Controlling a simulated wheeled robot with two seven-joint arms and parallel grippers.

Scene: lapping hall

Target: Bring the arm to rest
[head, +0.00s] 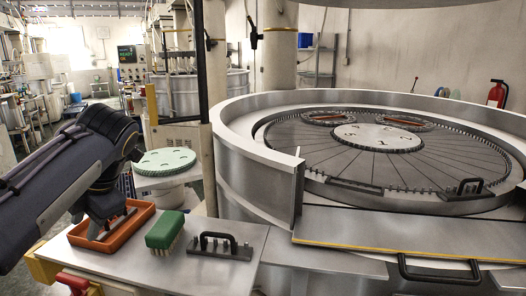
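My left arm comes in from the left edge and bends down at the wrist. Its gripper (108,228) points down at the orange tray (138,224) on the grey side table. The fingertips are at or just above the tray's floor. They are small and dark here, so I cannot tell whether they are open or shut, and I see no object clearly between them. My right gripper is not in view.
A green brush (165,230) and a black-handled metal piece (220,245) lie right of the tray. A pale green disc (164,161) sits on a stand behind. The large round lapping machine (250,170) fills the right side. A red handle (73,282) is at the table's front.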

